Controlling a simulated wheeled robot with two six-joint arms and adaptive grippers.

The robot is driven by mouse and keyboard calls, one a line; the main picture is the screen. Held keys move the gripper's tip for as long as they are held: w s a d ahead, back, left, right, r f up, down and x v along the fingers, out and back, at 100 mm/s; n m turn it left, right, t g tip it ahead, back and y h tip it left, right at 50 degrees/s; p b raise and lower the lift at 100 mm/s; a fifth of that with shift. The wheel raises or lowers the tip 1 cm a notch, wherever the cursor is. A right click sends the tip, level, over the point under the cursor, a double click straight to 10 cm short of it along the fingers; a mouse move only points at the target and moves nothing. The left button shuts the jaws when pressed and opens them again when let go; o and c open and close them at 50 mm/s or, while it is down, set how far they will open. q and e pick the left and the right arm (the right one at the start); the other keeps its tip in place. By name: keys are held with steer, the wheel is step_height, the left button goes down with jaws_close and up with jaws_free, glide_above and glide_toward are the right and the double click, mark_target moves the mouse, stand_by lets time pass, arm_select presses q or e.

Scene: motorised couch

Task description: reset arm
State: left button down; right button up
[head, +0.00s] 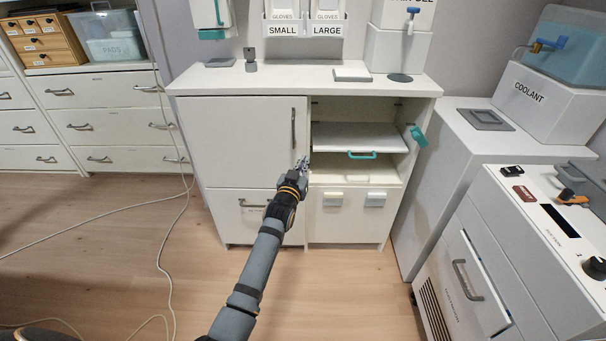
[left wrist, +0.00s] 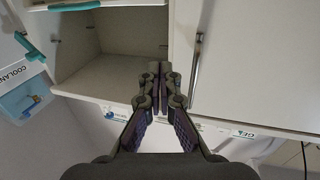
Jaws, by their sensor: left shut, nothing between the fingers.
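My left arm reaches up from the bottom of the head view. Its left gripper (head: 302,166) is in front of the white cabinet (head: 240,140), near the edge between its closed left door and open right compartment. In the left wrist view the left gripper (left wrist: 161,78) has its two fingers together, with nothing between them. Its tips overlap the view of the open compartment (left wrist: 110,62), beside the closed door's metal handle (left wrist: 196,65). I cannot tell whether they touch the cabinet. My right gripper is in neither view.
A shelf with a teal handle (head: 362,155) sits in the open compartment. Another teal handle (head: 417,136) sticks out at the cabinet's right. A machine with a partly open drawer (head: 482,285) stands at the right. A loose cable (head: 165,250) crosses the floor at left.

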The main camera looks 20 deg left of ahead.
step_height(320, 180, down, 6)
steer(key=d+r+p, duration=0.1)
arm_select(q)
steer(key=s+a+f+g, duration=0.2)
steer(key=s+f+g, duration=0.7)
steer(key=s+f, duration=1.4)
steer(key=s+a+f+g, duration=0.1)
steer(key=s+f+g, duration=0.35)
steer(key=s, duration=0.55)
steer(key=s+a+f+g, duration=0.1)
steer(key=s+f+g, duration=0.3)
steer(key=s, duration=0.6)
steer(key=s+a+p, duration=0.4)
steer(key=s+p, duration=1.2)
steer(key=p, duration=0.9)
steer(key=shift+s+r+m+t, duration=0.2)
steer(key=shift+s+m+t, duration=0.1)
steer(key=shift+t, duration=0.05)
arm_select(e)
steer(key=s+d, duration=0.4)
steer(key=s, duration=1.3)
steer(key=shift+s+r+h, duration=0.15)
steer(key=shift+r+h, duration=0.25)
